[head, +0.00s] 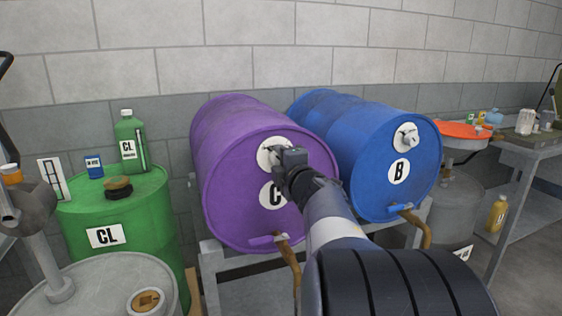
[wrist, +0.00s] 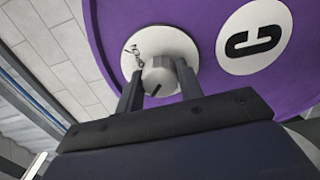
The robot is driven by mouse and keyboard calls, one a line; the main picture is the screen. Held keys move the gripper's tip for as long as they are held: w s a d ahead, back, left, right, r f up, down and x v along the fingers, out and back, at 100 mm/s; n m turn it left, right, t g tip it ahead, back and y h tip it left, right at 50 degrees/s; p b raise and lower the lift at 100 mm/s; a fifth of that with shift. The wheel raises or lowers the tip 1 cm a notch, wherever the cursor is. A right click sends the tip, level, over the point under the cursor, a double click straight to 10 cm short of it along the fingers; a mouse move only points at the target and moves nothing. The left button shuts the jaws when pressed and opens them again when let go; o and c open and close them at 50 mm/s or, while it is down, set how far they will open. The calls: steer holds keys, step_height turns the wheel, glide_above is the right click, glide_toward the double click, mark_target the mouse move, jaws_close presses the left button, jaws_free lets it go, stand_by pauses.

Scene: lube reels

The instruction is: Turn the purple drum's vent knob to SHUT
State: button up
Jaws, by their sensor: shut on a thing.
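The purple drum (head: 225,170) lies on its side on a grey rack, with a white label "C" on its face. Its vent knob (wrist: 160,77) is a light grey knob on a round white dial plate (wrist: 180,43) near the top of the face. My gripper (wrist: 158,85) is shut on the knob, one finger on each side. A dark pointer line shows on the knob, and black lettering on the plate is partly readable, "OPEN". In the head view my gripper (head: 290,160) hides the knob and covers part of the plate.
A blue drum (head: 360,140) labelled "B" lies close on the right with its own knob (head: 407,137). Taps (head: 268,239) stick out low on the drums. A green drum (head: 120,215) with bottles and a pale drum stand left; a workbench (head: 535,145) is at right.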

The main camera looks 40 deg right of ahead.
steer(key=o, duration=1)
steer(key=p+v, duration=0.2)
steer(key=v, duration=0.9)
steer(key=shift+w, duration=0.2)
steer(key=b+x, duration=0.2)
steer(key=x, duration=0.8)
steer(key=shift+w+d, duration=0.15)
steer(key=shift+w, duration=0.2)
